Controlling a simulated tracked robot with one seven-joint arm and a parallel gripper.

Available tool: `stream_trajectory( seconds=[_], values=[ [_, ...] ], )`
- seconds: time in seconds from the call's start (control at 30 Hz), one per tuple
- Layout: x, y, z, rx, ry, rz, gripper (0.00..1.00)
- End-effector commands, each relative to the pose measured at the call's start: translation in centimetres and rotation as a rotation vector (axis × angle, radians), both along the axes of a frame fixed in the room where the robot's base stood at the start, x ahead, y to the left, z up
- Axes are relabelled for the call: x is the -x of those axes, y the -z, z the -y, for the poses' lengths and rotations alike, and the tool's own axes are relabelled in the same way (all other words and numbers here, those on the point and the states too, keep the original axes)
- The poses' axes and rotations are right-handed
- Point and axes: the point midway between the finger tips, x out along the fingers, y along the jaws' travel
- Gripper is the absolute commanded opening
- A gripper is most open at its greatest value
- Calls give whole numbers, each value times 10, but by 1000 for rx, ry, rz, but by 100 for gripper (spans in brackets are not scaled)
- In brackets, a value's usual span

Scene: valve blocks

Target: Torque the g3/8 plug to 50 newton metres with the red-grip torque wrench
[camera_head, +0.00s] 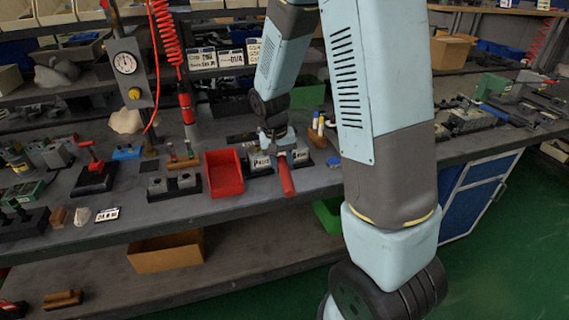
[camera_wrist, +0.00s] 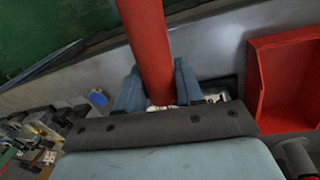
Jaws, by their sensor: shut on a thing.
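The red-grip torque wrench (camera_head: 286,178) shows in the head view as a red handle that points toward the bench's front edge. My gripper (camera_head: 279,143) is over the bench, at the handle's far end. In the wrist view, the two blue-grey fingers of my gripper (camera_wrist: 158,92) close on both sides of the red grip (camera_wrist: 147,40). Light grey labelled valve blocks (camera_head: 259,162) sit on dark bases just left and right of the wrench. The wrench's head is hidden by my gripper. I cannot make out the g3/8 plug or whether the wrench touches it.
An open red bin (camera_head: 224,174) stands left of the blocks, and close to my gripper in the wrist view (camera_wrist: 284,82). A red air hose (camera_head: 166,35) hangs behind it. A twin-bore block (camera_head: 175,186) sits further left.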

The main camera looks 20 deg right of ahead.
Motion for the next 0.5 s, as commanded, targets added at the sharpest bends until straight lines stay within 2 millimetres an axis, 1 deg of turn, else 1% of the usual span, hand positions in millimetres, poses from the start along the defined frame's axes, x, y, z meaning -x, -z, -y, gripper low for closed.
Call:
stream_trajectory(
  seconds=[0.27,0.5],
  values=[
    [0,0,-1,-1,2,0,0],
    [-3,0,-8,-1,46,2,0]
  ],
)
